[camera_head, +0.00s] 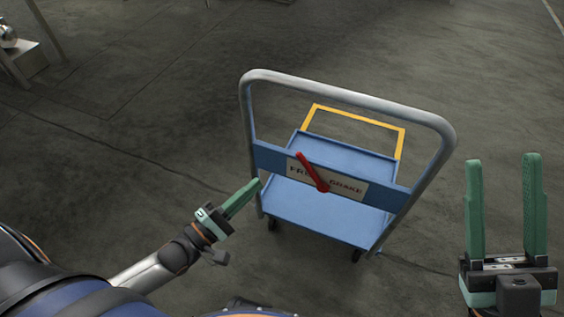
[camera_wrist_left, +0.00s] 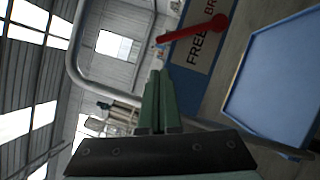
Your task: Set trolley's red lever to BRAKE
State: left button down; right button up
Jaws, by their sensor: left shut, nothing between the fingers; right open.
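The blue trolley (camera_head: 325,212) stands on the floor with a grey tubular handle (camera_head: 345,90). A blue crossbar between its posts carries a label plate (camera_head: 346,189) reading FREE at left and BRAKE at right. The red lever (camera_head: 311,171) leans up and left from its hub, toward the FREE side. My left gripper (camera_head: 256,184) is shut and empty beside the handle's left post, left of the lever and apart from it. In the left wrist view, the lever (camera_wrist_left: 190,30) shows beyond the shut fingers (camera_wrist_left: 158,75). My right gripper (camera_head: 504,158) is open and empty, right of the trolley.
A yellow frame (camera_head: 359,116) rises at the trolley's far end. The handle posts flank the crossbar on both sides. The floor around the trolley is clear. A metal stand (camera_head: 24,60) is far off at upper left.

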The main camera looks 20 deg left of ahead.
aim_at(310, 171)
pick_arm(q)
jog(key=b+x, duration=0.2)
jog(key=x, duration=0.8)
jog(key=shift+d, duration=0.1)
dwell(0.5)
jog(key=shift+d+r+m+g+p, duration=0.2)
jog(key=shift+m+g+p, duration=0.1)
jog(key=shift+p, duration=0.25)
